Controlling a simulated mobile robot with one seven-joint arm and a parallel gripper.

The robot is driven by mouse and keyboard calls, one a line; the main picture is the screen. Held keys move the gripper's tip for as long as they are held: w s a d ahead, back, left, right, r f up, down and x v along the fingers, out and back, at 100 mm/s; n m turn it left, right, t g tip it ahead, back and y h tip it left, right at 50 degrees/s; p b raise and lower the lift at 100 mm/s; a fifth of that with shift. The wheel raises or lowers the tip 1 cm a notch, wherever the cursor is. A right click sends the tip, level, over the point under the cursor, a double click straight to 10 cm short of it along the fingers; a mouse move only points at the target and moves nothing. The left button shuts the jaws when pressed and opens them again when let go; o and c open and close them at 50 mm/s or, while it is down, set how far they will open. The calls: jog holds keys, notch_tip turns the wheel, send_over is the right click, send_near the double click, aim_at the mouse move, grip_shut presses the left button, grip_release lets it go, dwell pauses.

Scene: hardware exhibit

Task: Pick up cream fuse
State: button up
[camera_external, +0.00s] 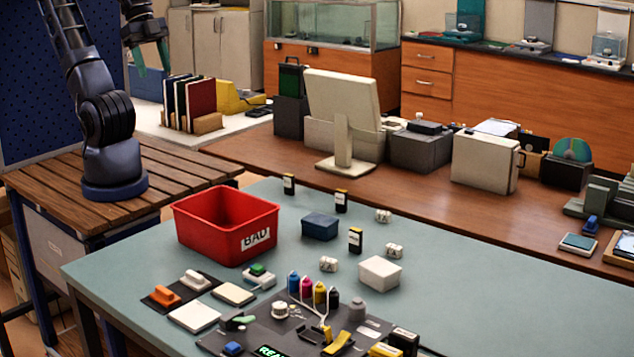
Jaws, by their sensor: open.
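Several small cream pieces that look like fuses lie on the grey-green table. One cream fuse (383,216) is at the back, another cream fuse (394,251) is behind the white box, and a third cream fuse (328,264) is nearer the middle. I cannot tell which of them is the one named. My gripper (151,60) is at the upper left, high above and far from all of them. Its greenish fingers point down, open and with nothing seen between them.
A red bin (190,233) stands at the table's left. A blue box (320,227), a white box (379,273) and upright black cartridges (355,240) surround the fuses. A dark board (265,337) with colored bottles fills the front. The table's right side is mostly clear.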

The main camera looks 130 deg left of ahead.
jog(key=shift+o, duration=0.6)
jog(key=n+g+h, duration=0.2)
jog(key=n+g, duration=0.2)
jog(key=n, duration=1.6)
send_over(329, 259)
jog(key=a, duration=0.2)
notch_tip(329, 259, down, 28)
jog(key=shift+d+f, duration=0.3)
jog(key=shift+f, duration=1.45)
jog(key=shift+d+f, duration=0.3)
jog(key=shift+f, duration=1.5)
jog(key=shift+d+f, duration=0.3)
jog(key=shift+f, duration=1.45)
jog(key=c, duration=1.1)
